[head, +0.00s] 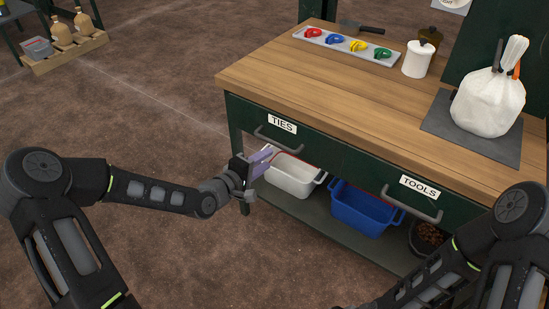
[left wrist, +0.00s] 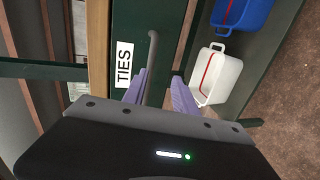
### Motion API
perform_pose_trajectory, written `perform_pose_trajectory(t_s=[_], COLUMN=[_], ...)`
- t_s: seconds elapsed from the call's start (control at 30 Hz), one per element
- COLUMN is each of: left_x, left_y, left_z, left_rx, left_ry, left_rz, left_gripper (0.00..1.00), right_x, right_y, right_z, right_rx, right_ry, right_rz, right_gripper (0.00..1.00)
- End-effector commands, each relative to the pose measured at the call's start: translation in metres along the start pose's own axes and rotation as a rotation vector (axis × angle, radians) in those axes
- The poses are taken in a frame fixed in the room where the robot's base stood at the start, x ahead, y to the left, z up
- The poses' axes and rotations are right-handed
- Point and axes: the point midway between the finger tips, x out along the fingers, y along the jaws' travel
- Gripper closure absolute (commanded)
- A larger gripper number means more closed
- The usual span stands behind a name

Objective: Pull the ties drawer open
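The ties drawer (head: 252,118) is the dark green front with a white TIES label at the left of the workbench; it looks closed. Its grey bar handle (head: 277,140) sits below and right of the label. My left gripper (head: 262,160) is just in front of and below this handle. In the left wrist view the TIES label (left wrist: 124,64) and handle (left wrist: 151,65) show close by. The purple fingers of the left gripper (left wrist: 160,95) are apart, with the handle's bar between them in the picture; contact cannot be told. My right arm shows at lower right, but its gripper is out of view.
The tools drawer (head: 375,177) is to the right. A white bin (head: 291,178) and a blue bin (head: 362,209) stand on the lower shelf, near my left gripper. A tray of coloured rings (head: 347,47), a white canister (head: 417,60) and a white bag (head: 487,104) are on the benchtop.

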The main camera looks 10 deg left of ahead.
Motion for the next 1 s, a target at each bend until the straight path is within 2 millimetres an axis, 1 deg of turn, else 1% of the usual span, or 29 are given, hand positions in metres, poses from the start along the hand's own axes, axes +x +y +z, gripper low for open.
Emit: perform_pose_trajectory(t_s=[0.03,0.1,0.2,0.4,0.53,0.67,0.9,1.0], left_x=[0.000,-0.002,-0.002,-0.001,0.004,0.019,0.056,0.068], left_y=[0.004,0.012,0.016,0.015,0.014,0.014,0.016,0.017], left_z=[-0.012,-0.019,-0.019,-0.018,-0.018,-0.018,-0.018,-0.019], left_rx=[-0.015,-0.027,-0.030,-0.030,-0.030,-0.031,-0.031,-0.031], left_ry=[0.017,0.026,0.025,0.024,0.022,0.022,0.022,0.023], left_rz=[0.031,0.055,0.058,0.055,0.054,0.054,0.055,0.054], left_gripper=[0.66,0.66,0.66,0.66,0.66,0.66,0.66,0.66], right_x=[0.007,0.007,0.005,0.005,0.006,0.009,0.013,0.014], right_y=[0.003,0.003,0.002,0.002,0.002,0.003,0.005,0.005], right_z=[0.000,0.000,0.000,0.000,0.000,0.000,0.000,0.000], right_rx=[-0.001,-0.001,-0.001,-0.001,0.000,0.000,0.000,0.000], right_ry=[0.001,0.001,0.001,0.001,0.001,0.001,0.001,0.001], right_rz=[0.000,0.000,0.000,0.000,0.000,0.000,0.000,0.000], right_gripper=[1.00,1.00,1.00,1.00,1.00,1.00,1.00,1.00])
